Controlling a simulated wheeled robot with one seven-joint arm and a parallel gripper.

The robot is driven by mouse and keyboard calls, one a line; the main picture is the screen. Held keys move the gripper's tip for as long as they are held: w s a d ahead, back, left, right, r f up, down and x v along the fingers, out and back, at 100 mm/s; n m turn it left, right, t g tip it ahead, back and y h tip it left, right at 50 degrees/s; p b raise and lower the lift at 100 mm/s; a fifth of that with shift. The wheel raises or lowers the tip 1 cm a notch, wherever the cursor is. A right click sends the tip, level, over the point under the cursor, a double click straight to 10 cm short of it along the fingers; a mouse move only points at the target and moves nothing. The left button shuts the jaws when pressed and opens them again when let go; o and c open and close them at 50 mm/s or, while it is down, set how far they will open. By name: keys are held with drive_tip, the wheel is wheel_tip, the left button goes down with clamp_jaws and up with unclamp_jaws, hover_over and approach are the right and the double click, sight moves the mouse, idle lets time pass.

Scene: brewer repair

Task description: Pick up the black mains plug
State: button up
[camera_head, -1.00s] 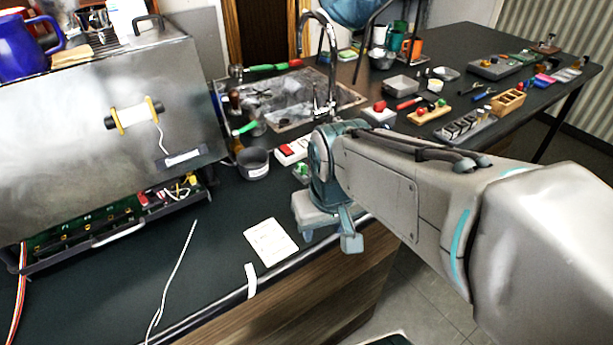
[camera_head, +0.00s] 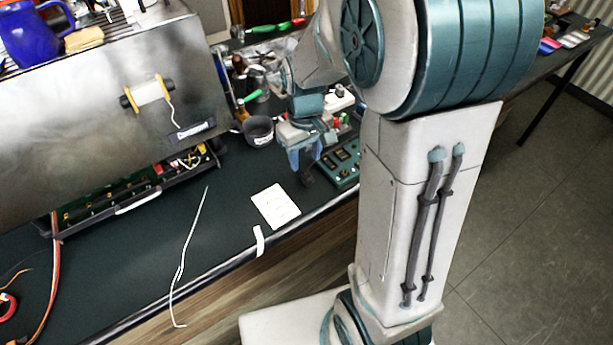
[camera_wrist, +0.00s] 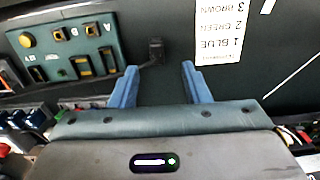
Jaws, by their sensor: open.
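The black mains plug (camera_wrist: 156,47) stands out dark on the dark worktop in the wrist view. It lies just beyond the gap between my fingertips, with a thin dark lead running left toward the green panel. My gripper (camera_wrist: 159,68) is open and empty, with one blue finger on each side of the plug's line and the plug apart from both. In the head view my gripper (camera_head: 306,160) hangs low over the worktop, left of the green panel.
The green panel (camera_head: 343,162) with switches and sockets is close to my gripper; it also shows in the wrist view (camera_wrist: 75,50). A white printed card (camera_head: 276,206) lies nearby. A grey pot (camera_head: 259,131) and the steel brewer (camera_head: 80,130) are at the left.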

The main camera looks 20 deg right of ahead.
sight(307, 174)
drive_tip(key=shift+d+f+p, duration=0.2)
drive_tip(key=shift+f+p, duration=0.45)
drive_tip(key=shift+f, duration=2.95)
clamp_jaws()
